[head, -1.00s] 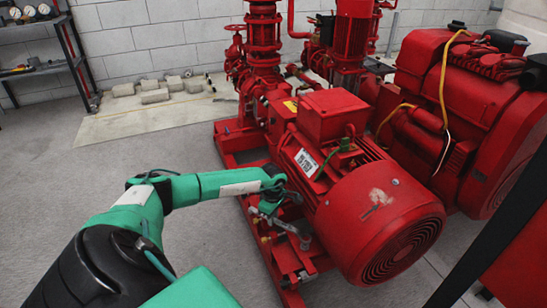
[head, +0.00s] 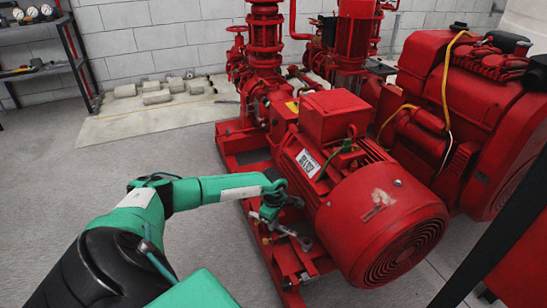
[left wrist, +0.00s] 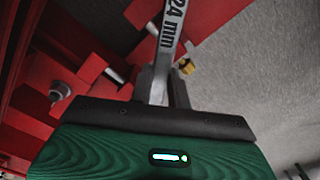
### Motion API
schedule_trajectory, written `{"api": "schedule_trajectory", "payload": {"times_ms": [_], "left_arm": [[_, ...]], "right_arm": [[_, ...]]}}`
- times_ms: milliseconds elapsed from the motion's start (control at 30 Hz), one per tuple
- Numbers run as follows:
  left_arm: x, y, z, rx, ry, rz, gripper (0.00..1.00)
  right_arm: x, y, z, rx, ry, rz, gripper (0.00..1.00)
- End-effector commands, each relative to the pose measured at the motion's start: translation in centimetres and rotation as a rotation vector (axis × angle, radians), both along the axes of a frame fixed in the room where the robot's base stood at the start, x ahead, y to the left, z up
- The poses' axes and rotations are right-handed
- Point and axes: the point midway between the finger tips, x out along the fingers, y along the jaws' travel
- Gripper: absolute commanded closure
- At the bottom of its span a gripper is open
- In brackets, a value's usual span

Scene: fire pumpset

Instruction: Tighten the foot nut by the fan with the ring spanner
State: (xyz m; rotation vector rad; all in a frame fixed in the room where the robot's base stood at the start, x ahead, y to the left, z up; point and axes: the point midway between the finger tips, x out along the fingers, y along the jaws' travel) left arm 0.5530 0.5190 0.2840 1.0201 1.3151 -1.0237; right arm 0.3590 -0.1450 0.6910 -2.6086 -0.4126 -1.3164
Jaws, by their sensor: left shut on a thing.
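My left gripper (head: 268,215) is shut on the grey ring spanner (head: 290,234), low beside the red motor (head: 375,215) on its left side. In the left wrist view my left gripper (left wrist: 160,88) holds the spanner (left wrist: 171,30), marked "24 mm", which runs up out of the frame. The fan end (head: 405,250) of the motor faces the front right. The spanner's far end lies near the motor's foot, but I cannot tell whether it is around the foot nut. A grey nut or bolt (left wrist: 58,91) shows on red metal in the left wrist view. My right gripper is not in view.
The red base frame (head: 290,270) runs under the motor. A red engine (head: 470,110) stands at the right, and red pump pipework (head: 265,50) behind. A dark shelf (head: 75,50) stands at the back left. Grey floor left of the frame is clear.

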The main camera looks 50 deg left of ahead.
Motion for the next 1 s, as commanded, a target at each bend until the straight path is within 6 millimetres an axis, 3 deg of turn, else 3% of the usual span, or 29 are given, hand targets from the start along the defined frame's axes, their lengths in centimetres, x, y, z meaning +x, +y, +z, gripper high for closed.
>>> {"api": "schedule_trajectory", "payload": {"times_ms": [1000], "left_arm": [[0.1,0.0,-1.9,-0.001,-0.001,0.000,1.00]], "right_arm": [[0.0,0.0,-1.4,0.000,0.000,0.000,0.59]]}}
